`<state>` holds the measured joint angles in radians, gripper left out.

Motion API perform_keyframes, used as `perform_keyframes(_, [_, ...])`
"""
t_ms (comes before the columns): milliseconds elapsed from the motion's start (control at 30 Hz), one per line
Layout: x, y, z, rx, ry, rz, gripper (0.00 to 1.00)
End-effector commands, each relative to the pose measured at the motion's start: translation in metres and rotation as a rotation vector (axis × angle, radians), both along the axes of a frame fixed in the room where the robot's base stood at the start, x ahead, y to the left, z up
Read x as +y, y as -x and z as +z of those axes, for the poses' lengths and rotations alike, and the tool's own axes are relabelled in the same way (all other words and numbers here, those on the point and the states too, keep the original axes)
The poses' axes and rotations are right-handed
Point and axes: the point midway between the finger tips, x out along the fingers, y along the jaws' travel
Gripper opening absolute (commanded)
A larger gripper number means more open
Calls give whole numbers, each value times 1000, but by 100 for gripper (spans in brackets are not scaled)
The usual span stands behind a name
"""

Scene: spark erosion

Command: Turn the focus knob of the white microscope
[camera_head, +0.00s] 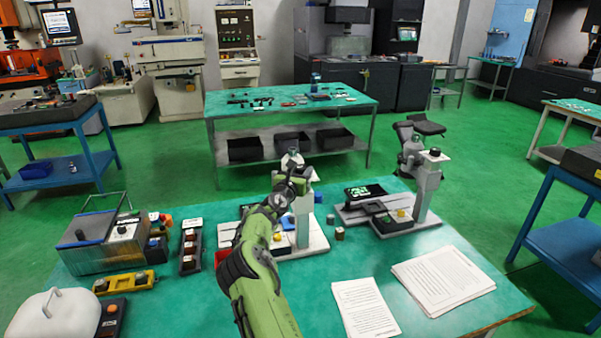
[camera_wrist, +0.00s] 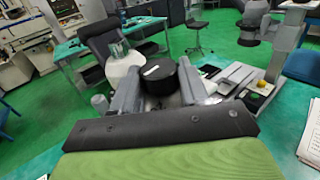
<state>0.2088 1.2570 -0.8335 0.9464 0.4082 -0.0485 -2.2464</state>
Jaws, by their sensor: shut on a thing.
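The white microscope (camera_head: 303,225) stands on the bench behind my arm, which hides much of it. Its dark eyepiece head and pale top show in the wrist view (camera_wrist: 124,68). The black round focus knob (camera_wrist: 161,72) is between the two grey fingers of my gripper (camera_wrist: 158,84), one finger on each side. My gripper (camera_head: 291,187) is shut on the knob, at the upper part of the microscope in the head view. The knob is hidden there by my gripper and arm.
A second, greyer microscope (camera_head: 424,192) stands to the right on the same bench. Paper stacks (camera_head: 443,280) lie at the front right. A control box (camera_head: 100,240), a yellow button box (camera_head: 124,283) and a white lidded thing (camera_head: 55,316) fill the left side.

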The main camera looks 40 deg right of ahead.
Motion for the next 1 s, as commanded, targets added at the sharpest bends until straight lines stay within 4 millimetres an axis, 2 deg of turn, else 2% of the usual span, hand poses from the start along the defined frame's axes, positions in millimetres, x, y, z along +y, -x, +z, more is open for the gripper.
perform_keyframes(367, [-2, 4, 3, 1, 0, 174, 14])
perform_keyframes(1000, [-9, 9, 3, 3, -1, 743, 14])
